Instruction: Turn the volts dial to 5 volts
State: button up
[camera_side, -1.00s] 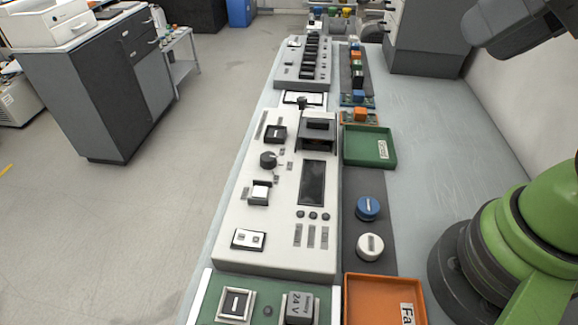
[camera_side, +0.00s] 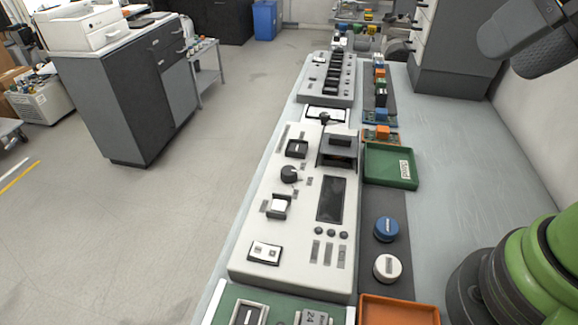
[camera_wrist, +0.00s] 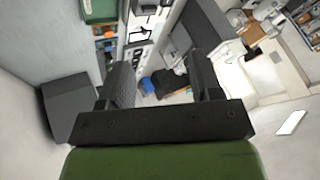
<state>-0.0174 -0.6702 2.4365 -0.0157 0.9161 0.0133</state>
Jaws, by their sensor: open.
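A round black knob (camera_side: 289,174) with a pointer sits on the white control panel (camera_side: 250,222) in the side view. It is the only rotary dial I see on this panel; its markings are too small to read. A dark display (camera_side: 331,198) to its right shows no readable number. In the wrist view my gripper (camera_wrist: 160,72) has its two dark fingers wide apart with nothing between them.
Blue (camera_side: 386,228) and white (camera_side: 387,268) round buttons stand right of the panel. A green tray (camera_side: 390,181) and an orange tray (camera_side: 398,312) lie nearby. A grey switch unit (camera_side: 326,91) stands behind. The bench at right (camera_side: 445,150) is clear.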

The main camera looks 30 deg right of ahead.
jog(key=w+a+g, duration=0.2)
jog(key=w, duration=0.6)
jog(key=n+g+h, duration=0.1)
jog(key=g+h, duration=0.1)
jog(key=g, duration=0.3)
send_over(289, 170)
notch_tip(289, 170, down, 17)
notch_tip(289, 170, down, 10)
jog(key=shift+f, duration=0.1)
jog(key=c, duration=0.9)
